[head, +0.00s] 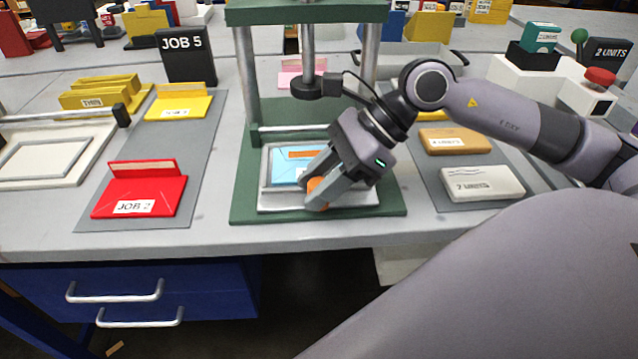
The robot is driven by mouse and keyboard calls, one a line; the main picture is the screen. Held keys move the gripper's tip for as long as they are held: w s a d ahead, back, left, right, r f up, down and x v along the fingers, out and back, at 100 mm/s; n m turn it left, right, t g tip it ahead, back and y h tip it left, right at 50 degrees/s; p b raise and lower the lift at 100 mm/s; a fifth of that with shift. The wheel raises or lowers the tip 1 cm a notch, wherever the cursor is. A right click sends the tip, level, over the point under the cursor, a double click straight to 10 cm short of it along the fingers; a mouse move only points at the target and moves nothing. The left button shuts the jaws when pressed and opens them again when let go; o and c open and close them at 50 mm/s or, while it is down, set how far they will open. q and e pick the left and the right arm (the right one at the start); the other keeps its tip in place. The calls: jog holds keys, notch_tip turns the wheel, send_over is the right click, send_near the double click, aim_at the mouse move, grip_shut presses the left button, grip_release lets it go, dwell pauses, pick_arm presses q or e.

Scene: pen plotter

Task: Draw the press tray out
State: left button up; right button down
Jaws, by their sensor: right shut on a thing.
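The press tray (262,201) is a light grey, rimmed tray on the green base of the press (240,213), between its two posts. A light blue item with an orange band (284,169) lies in it. My right gripper (317,191) reaches down from the right over the tray's front part. It is shut on an orange block, which looks like the tray's handle (318,186). The fingers hide part of the block and the tray's right side. The round black press head (306,88) hangs above, apart from the tray. My left gripper is not in view.
A red JOB 2 folder (140,190) and a yellow one (179,104) lie on a grey mat at left. Orange and white packets (482,183) lie on a mat at right. A narrow strip of bench (300,235) in front of the press is clear.

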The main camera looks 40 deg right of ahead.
jog(key=shift+s+a, duration=0.2)
jog(key=shift+s, duration=0.05)
jog(key=c, duration=1.1)
grip_release()
jog(key=shift+d, duration=0.1)
jog(key=shift+d+r, duration=0.25)
jog(key=shift+r, duration=0.05)
jog(key=b+v, duration=0.1)
jog(key=v, duration=0.3)
jog(key=shift+d, duration=0.2)
jog(key=shift+s+d+r+b, duration=0.2)
jog(key=shift+d+r+b, duration=0.15)
jog(key=shift+d, duration=0.05)
jog(key=shift+d+r, duration=0.1)
jog(key=shift+r, duration=0.05)
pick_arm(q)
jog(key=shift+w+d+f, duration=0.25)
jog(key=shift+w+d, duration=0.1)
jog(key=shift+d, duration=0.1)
pick_arm(e)
jog(key=shift+s+d+r, duration=0.1)
jog(key=shift+r, duration=0.2)
